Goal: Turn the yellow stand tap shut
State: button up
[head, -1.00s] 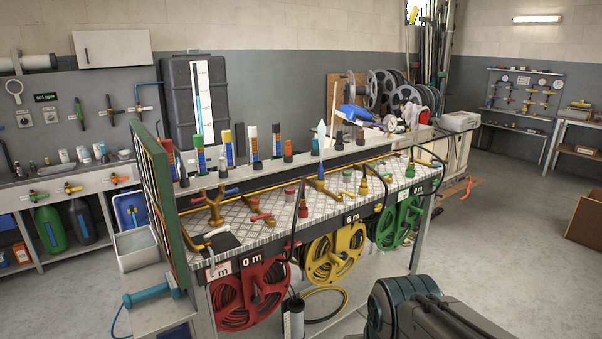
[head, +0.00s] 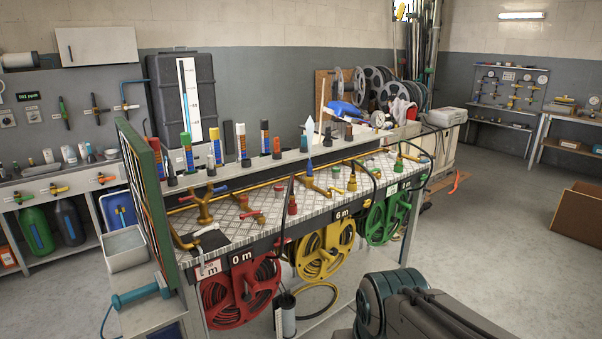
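Brass-yellow taps stand along a pipe on the chequer-plate bench (head: 262,227) in the head view. One tap (head: 204,208) with a red and blue crossbar handle is near the left end. Another yellow tap (head: 316,187) with blue on top stands mid-bench, roughly above the yellow hose reel (head: 325,251). I cannot tell from this distance which one is the yellow stand tap, or whether either is open. A dark teal and grey arm part of mine fills the bottom right. My gripper's fingers are not visible.
A red reel (head: 240,292) and a green reel (head: 388,218) hang under the bench front. A green-framed panel (head: 146,200) closes its left end. Dark hoses rise over the front edge. Bare floor (head: 490,240) lies to the right, with a brown box (head: 577,213) beyond.

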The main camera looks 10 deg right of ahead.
aim_at(341, 191)
jog(key=z, duration=0.5)
jog(key=i, duration=1.15)
jog(key=u, duration=0.3)
